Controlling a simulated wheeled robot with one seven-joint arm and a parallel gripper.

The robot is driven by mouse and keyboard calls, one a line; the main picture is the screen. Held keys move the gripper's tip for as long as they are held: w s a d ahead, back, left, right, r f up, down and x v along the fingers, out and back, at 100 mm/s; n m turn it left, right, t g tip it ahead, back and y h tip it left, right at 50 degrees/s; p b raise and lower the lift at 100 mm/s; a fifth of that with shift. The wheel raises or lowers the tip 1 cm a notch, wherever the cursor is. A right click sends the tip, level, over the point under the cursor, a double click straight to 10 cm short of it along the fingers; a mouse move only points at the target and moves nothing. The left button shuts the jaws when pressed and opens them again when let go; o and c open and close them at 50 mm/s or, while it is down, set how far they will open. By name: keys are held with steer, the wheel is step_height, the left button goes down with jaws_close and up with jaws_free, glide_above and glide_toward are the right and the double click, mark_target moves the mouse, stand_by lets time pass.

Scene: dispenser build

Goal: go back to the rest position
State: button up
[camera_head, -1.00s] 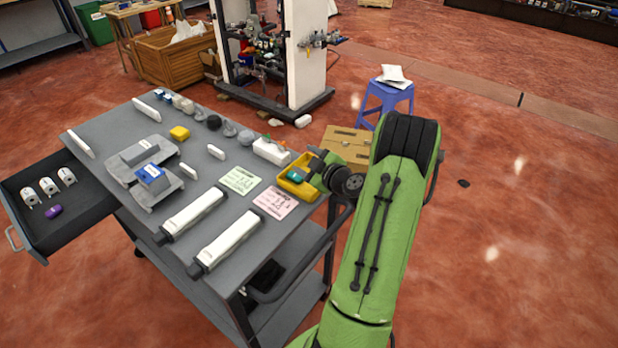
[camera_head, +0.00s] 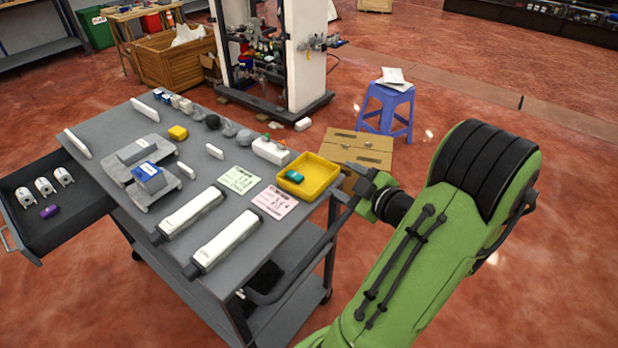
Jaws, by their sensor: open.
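My gripper (camera_head: 352,182) is at the end of my green arm, just off the right edge of the grey cart top (camera_head: 215,262). It points left, near the yellow tray (camera_head: 328,180), and its fingers are small and partly hidden in this view. It is open, with nothing seen held in it. The yellow tray stands at the cart's right corner with a teal piece (camera_head: 294,176) inside.
An open drawer (camera_head: 85,205) juts out left. A cardboard box (camera_head: 358,148) and blue stool (camera_head: 386,108) stand behind my gripper.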

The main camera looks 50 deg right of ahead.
stand_by(0.3)
steer(key=w+a+r+n+g+y+p, duration=0.1)
steer(key=w+a+g+y, duration=0.1)
steer(key=a, duration=0.6)
steer(key=w+a+r+g+y+p, duration=0.1)
steer(key=w+a+r+g+y, duration=0.15)
steer(key=a, duration=0.55)
steer(key=w+a+r+n+g+y+p, duration=0.1)
steer(key=a+g+y+p, duration=0.15)
steer(key=a, duration=0.55)
steer(key=s+a+r+m+g+h+p, duration=0.1)
steer(key=s+a+r+m, duration=0.2)
steer(key=s, duration=0.2)
steer(key=s+a+r+m+h, duration=0.2)
steer(key=s+a+r+m, duration=0.1)
steer(key=s, duration=0.3)
steer(key=shift+s+a+r+m+g+h+p, duration=0.15)
steer(key=shift+a+r+m+g+h+p, duration=0.15)
steer(key=shift+r+m+g+p, duration=0.25)
steer(key=shift+r, duration=0.1)
